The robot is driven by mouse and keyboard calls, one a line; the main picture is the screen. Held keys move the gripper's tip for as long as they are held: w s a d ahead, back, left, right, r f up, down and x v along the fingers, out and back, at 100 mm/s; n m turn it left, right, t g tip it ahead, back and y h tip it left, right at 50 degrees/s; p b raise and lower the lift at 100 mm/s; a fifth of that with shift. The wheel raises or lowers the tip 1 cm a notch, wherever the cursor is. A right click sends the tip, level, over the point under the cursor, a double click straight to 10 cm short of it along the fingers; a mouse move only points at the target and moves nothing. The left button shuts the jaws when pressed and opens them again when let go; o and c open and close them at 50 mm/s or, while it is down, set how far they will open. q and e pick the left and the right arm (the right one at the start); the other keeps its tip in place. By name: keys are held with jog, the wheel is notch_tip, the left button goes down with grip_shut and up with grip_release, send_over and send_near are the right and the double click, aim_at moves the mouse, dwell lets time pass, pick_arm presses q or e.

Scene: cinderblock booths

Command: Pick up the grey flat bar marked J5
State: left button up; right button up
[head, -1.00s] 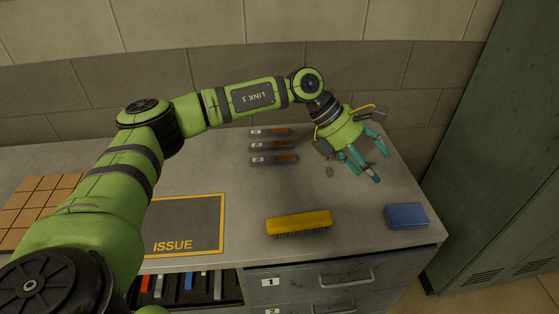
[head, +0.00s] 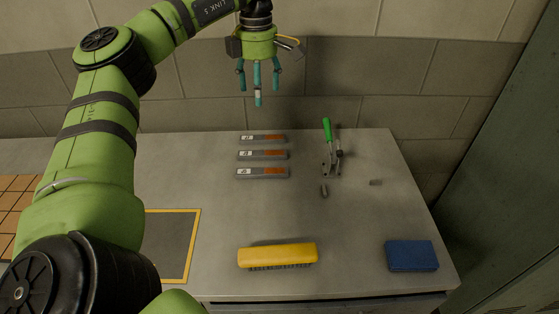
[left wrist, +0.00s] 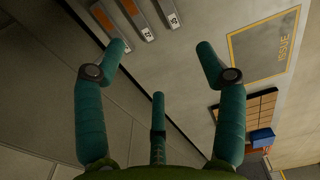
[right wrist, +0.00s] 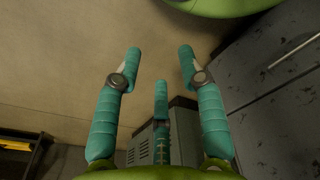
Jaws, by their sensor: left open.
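Three grey flat bars with orange-brown patches and white labels lie in a row on the bench: the far bar (head: 263,138), the middle bar (head: 263,155) and the near bar (head: 262,173). Their label marks are too small to read, so I cannot tell which is J5. My left gripper (head: 258,91) is open and empty, in the air above and behind the bars, fingers pointing down. In the left wrist view the bars (left wrist: 143,23) lie ahead of the spread fingers, near the upper left. My right gripper (right wrist: 160,55) is open and empty over the floor.
A green-handled clamp (head: 328,135) stands right of the bars, with small grey pieces (head: 324,190) nearby. A yellow brush (head: 278,256) and a blue block (head: 411,256) lie along the front. The yellow-edged ISSUE mat (head: 170,245) is at left; a wall stands behind.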

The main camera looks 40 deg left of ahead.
pick_arm(q)
notch_tip(320, 180, down, 3)
jog(key=b, duration=1.7)
send_over(262, 169)
notch_tip(262, 169, down, 14)
jog(key=shift+f, duration=0.65)
notch_tip(262, 169, down, 5)
jog(key=shift+s+f+p, duration=0.1)
jog(key=shift+p, duration=0.35)
jog(key=shift+f, duration=0.6)
jog(key=shift+r, duration=0.1)
grip_shut()
pick_arm(e)
notch_tip(262, 169, down, 18)
jog(key=s, duration=0.2)
jog(key=shift+s+r, duration=0.15)
jog(key=shift+s, duration=0.25)
